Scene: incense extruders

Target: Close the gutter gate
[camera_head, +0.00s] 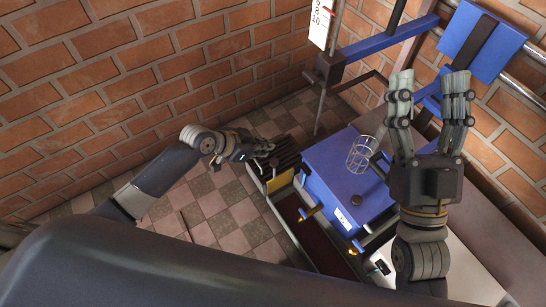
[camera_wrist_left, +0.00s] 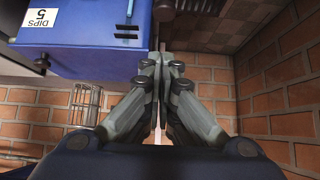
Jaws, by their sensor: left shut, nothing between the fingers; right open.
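A dark sloping gutter (camera_head: 306,238) with pale side rails runs along the left side of the blue box. A yellow plate (camera_head: 280,181) stands across its far end and looks like the gutter gate. I cannot tell how far it is closed. My left gripper (camera_head: 270,148) is shut and empty just beyond the yellow plate, above a dark ribbed grate (camera_head: 287,154). In the left wrist view its fingers (camera_wrist_left: 161,58) are pressed together beside the blue box, and no gate is clear there. My right gripper (camera_head: 431,82) is open and empty, fingers pointing up, at the right.
A blue beam (camera_head: 388,39) and a dark post stand behind. Brick walls enclose the corner. The checkered floor (camera_head: 215,205) at left is clear.

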